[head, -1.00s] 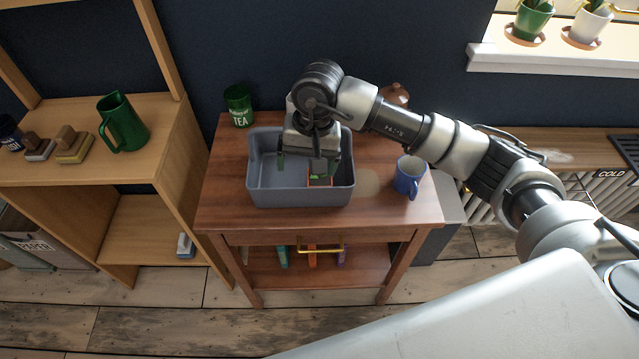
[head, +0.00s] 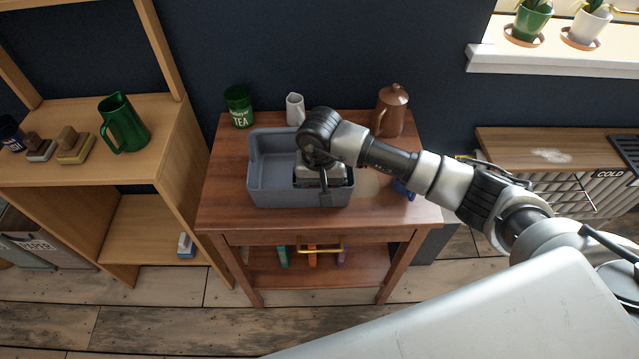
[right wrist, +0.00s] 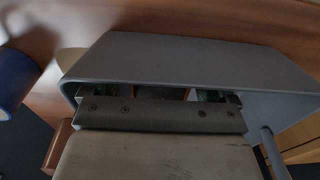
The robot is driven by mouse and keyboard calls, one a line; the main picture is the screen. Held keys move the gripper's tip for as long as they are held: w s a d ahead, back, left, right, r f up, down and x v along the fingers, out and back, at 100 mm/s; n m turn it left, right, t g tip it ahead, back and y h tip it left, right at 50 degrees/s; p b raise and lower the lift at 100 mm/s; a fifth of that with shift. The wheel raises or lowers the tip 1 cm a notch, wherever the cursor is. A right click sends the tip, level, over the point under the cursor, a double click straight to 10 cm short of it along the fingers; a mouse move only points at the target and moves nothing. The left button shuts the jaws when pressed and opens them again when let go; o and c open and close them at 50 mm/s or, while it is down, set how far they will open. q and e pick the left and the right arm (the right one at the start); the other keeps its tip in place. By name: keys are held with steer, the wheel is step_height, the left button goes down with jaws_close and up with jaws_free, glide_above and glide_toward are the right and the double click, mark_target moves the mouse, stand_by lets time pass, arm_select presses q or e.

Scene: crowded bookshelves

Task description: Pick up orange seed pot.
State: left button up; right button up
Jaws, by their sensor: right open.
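A grey bin (head: 270,183) stands on the wooden cart. My right gripper (head: 322,176) points down into the bin's right half. In the right wrist view the gripper (right wrist: 155,95) is open, with dark green patches near both ends of its dark body. A small orange-red sliver (right wrist: 187,93) shows between them, below the bin's rim. It may be the orange seed pot, but most of it is hidden and its shape cannot be told. In the head view the gripper covers that part of the bin. My left gripper is not in view.
The cart top (head: 225,200) also bears a green tea tin (head: 239,106), a white jug (head: 295,109), a brown lidded pot (head: 391,112) and a blue mug (head: 403,190), partly behind my arm. A wooden shelf (head: 185,150) with a green pitcher (head: 122,124) stands left.

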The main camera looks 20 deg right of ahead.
steer(key=shift+f, duration=0.1)
steer(key=c, duration=1.1)
